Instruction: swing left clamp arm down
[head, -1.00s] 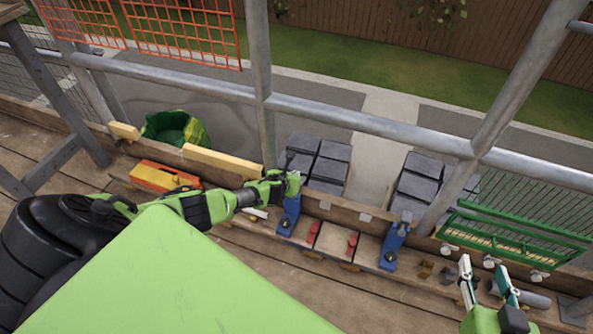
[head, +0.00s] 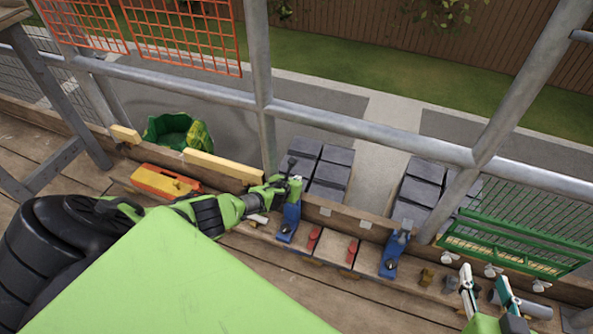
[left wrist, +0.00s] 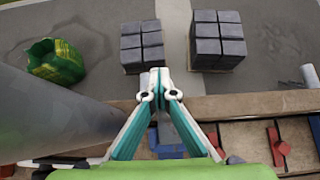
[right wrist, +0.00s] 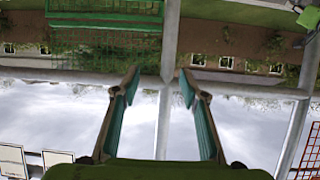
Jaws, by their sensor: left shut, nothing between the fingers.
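The left blue clamp (head: 288,222) stands on the plank by the toe board, part hidden by my left gripper. A dark lever-like piece (head: 291,164) shows just above the gripper; I cannot tell for certain that it is the clamp's arm. My left gripper (head: 294,186) is at the top of this clamp, its fingers shut and empty. In the left wrist view its fingertips (left wrist: 158,78) meet, with some blue of the clamp (left wrist: 168,152) behind them. My right gripper (head: 488,278) is open and empty at the lower right; its spread fingers show in the right wrist view (right wrist: 160,84).
A second blue clamp (head: 392,255) stands to the right, with red toggles (head: 314,238) between. An orange box (head: 165,180) lies left. A scaffold post (head: 262,90) rises close behind my left gripper.

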